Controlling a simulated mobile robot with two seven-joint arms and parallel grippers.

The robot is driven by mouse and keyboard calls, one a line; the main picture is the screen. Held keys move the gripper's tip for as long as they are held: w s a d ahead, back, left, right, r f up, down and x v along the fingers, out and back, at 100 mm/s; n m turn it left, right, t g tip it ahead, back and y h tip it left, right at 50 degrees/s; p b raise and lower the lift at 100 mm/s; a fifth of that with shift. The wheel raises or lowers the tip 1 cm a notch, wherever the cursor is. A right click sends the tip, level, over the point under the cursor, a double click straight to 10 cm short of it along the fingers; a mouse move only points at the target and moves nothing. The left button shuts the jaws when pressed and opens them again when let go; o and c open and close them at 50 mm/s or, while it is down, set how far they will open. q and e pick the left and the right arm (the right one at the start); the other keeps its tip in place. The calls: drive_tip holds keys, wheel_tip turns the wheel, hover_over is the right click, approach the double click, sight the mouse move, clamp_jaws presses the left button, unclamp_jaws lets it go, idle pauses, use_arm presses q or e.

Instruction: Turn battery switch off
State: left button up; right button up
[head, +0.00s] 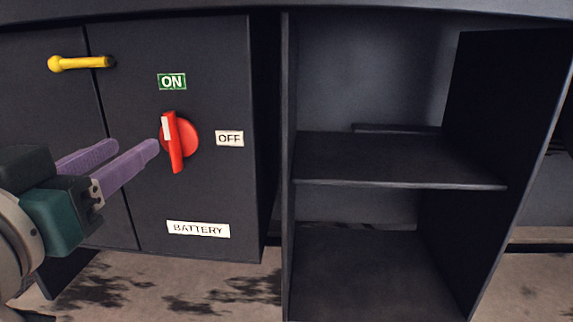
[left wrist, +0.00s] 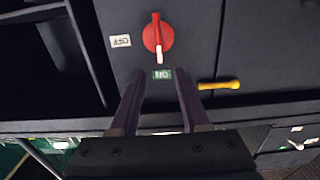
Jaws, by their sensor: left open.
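The red rotary battery switch (head: 175,143) is on a dark cabinet panel (head: 215,190). Its handle stands upright, its white mark at the top towards the green ON label (head: 171,81). The white OFF label (head: 229,138) is right of it, and the BATTERY label (head: 198,229) is below. My left gripper (head: 132,146) is open and empty, just left of the switch in the head view. In the left wrist view the switch (left wrist: 157,36) appears upside down, beyond the open fingertips (left wrist: 161,76) and apart from them. My right gripper is not in view.
A yellow handle (head: 80,63) sticks out at the panel's upper left; it also shows in the left wrist view (left wrist: 219,85). An empty dark shelf unit (head: 400,160) stands to the right. The worn floor (head: 190,285) below the cabinet is clear.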

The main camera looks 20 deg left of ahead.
sight(166, 131)
use_arm(q)
drive_tip(key=x, duration=0.3)
drive_tip(key=b+x, duration=0.1)
drive_tip(key=x, duration=0.2)
drive_tip(key=b+x, duration=0.1)
drive_tip(key=x, duration=0.3)
drive_tip(key=shift+d+f, duration=0.1)
drive_tip(key=shift+f, duration=0.25)
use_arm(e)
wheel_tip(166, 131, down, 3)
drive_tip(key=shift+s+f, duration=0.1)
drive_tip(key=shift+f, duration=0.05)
use_arm(q)
clamp_jaws()
